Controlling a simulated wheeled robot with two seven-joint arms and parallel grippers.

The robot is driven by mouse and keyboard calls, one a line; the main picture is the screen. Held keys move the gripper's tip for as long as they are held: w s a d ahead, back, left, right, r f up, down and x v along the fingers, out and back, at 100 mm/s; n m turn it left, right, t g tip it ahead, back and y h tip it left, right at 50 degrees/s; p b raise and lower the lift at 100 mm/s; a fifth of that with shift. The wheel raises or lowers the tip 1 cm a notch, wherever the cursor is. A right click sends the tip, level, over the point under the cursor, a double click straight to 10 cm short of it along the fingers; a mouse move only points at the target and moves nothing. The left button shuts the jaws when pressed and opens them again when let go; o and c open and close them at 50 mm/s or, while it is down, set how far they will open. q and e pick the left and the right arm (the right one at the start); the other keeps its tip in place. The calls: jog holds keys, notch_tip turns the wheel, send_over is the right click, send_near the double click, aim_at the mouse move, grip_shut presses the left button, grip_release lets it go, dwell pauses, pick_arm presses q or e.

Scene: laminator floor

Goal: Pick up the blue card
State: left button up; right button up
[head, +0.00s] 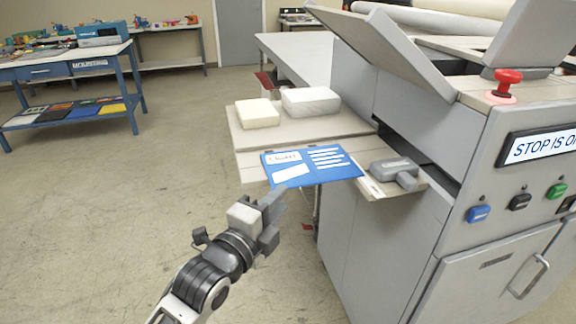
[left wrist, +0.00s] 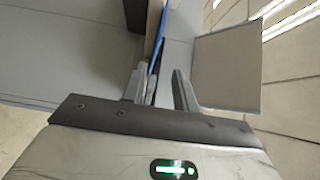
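The blue card (head: 312,166), with white label patches and lines, lies flat on the pale shelf (head: 245,165) of the grey machine. Its near edge appears to overhang the shelf's front. My left gripper (head: 274,213) is just below and left of the card's near left corner in the head view. In the left wrist view my left gripper (left wrist: 158,76) has its fingers apart. The card shows there as a thin blue strip (left wrist: 158,48), edge-on, in line with the gap between the fingers. I cannot tell whether the fingers touch it. My right gripper is not in view.
A grey handled tool (head: 393,170) sits right of the card. Two pale blocks (head: 257,113) (head: 311,101) stand behind it. The machine body (head: 390,240) has a red stop knob (head: 507,80) and buttons. A blue workbench (head: 70,65) is far left; the floor on the left is clear.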

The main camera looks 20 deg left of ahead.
aim_at(294, 187)
pick_arm(q)
jog(key=shift+w+d+f+p, duration=0.1)
jog(key=shift+w+d+f, duration=0.1)
jog(key=shift+w, duration=0.9)
jog(key=shift+w+d+f+p, duration=0.1)
jog(key=shift+w+d, duration=0.05)
jog(key=shift+w, duration=1)
jog(key=shift+w+d+f+p, duration=0.1)
jog(key=shift+w+d, duration=0.1)
jog(key=shift+w, duration=0.9)
grip_shut()
